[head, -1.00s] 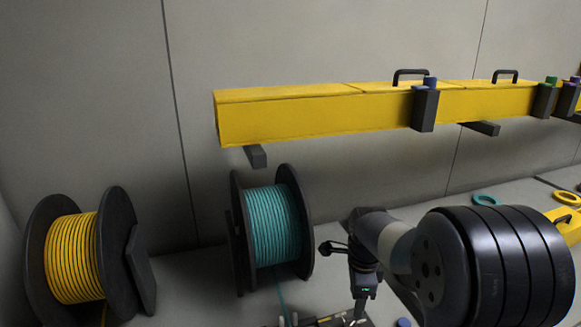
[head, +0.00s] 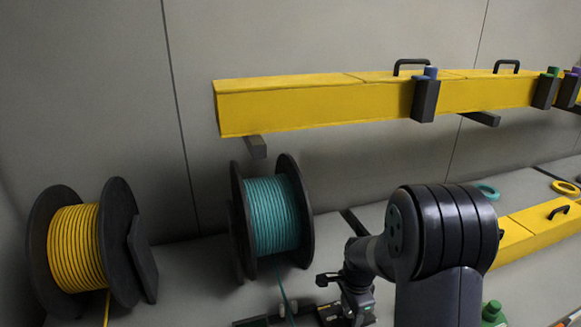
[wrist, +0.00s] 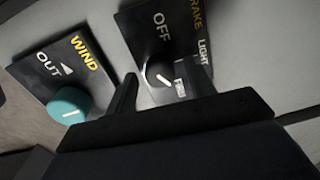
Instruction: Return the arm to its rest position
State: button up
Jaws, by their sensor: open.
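My arm (head: 440,235) is bent, with its large black joint at the lower right of the head view. Its end reaches down over the bench near the bottom edge. My gripper (wrist: 162,74) is open in the wrist view, its two dark fingers apart with nothing held. A black knob (wrist: 158,75) on the "OFF" brake plate (wrist: 150,25) shows between the fingertips; I cannot tell how far beyond them it lies. In the head view the fingertips are too small to make out.
A teal knob (wrist: 70,105) sits on the "WIND OUT" plate (wrist: 62,68), left of the fingers. A teal cable reel (head: 272,215) and a yellow cable reel (head: 76,248) stand at left. A yellow duct (head: 300,106) runs along the wall above. A green-topped object (head: 493,312) is beside my arm.

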jog(key=n+p, duration=0.1)
jog(key=n, duration=0.4)
jog(key=n+p, duration=0.1)
jog(key=n, duration=0.3)
jog(key=shift+r+n+p, duration=0.1)
jog(key=shift+n+p, duration=0.3)
jog(key=n+p, duration=0.2)
jog(key=n, duration=0.2)
jog(key=shift+w+n, duration=0.1)
jog(key=shift+n, duration=0.2)
jog(key=shift+n+g+p, duration=0.3)
jog(key=shift+n+p, duration=1.05)
jog(key=shift+n, duration=0.95)
